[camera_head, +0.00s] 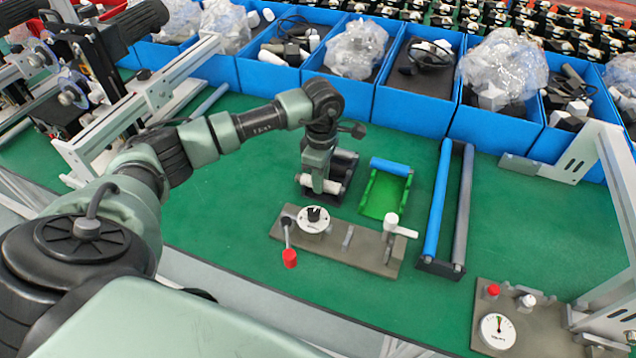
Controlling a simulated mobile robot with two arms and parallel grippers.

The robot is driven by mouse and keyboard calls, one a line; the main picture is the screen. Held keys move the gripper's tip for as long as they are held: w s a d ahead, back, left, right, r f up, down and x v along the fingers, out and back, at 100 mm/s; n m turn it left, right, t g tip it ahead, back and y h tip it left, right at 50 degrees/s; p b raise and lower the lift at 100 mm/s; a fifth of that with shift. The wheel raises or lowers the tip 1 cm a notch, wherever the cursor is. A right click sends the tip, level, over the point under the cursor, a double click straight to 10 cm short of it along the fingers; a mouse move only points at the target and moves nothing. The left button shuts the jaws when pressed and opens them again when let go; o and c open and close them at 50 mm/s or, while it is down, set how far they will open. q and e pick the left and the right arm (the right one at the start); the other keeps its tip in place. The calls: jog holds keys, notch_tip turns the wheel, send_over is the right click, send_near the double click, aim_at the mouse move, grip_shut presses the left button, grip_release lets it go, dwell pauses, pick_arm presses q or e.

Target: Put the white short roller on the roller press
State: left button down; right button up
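My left gripper (320,190) points down at a dark holder left of the table's middle. A white short roller (334,187) lies in the holder's front part, right at the fingertips and partly hidden by them. I cannot tell whether the fingers are closed on it. Another pale roller end (346,153) shows behind the gripper. A grey plate with a dial, a red-tipped lever and a white handle, which looks like the roller press (348,238), lies just in front. My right gripper is out of view.
A green tray with a blue short roller (390,167) stands right of the holder. Further right is a rack with long blue and grey rollers (437,200). Blue bins (415,110) line the back. A gauge box (515,318) is front right. Green mat (225,235) lies bare at left.

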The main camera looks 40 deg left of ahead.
pick_arm(q)
jog(key=shift+r, duration=0.1)
dwell(0.4)
jog(key=shift+r+p, duration=1.25)
jog(key=shift+r, duration=0.9)
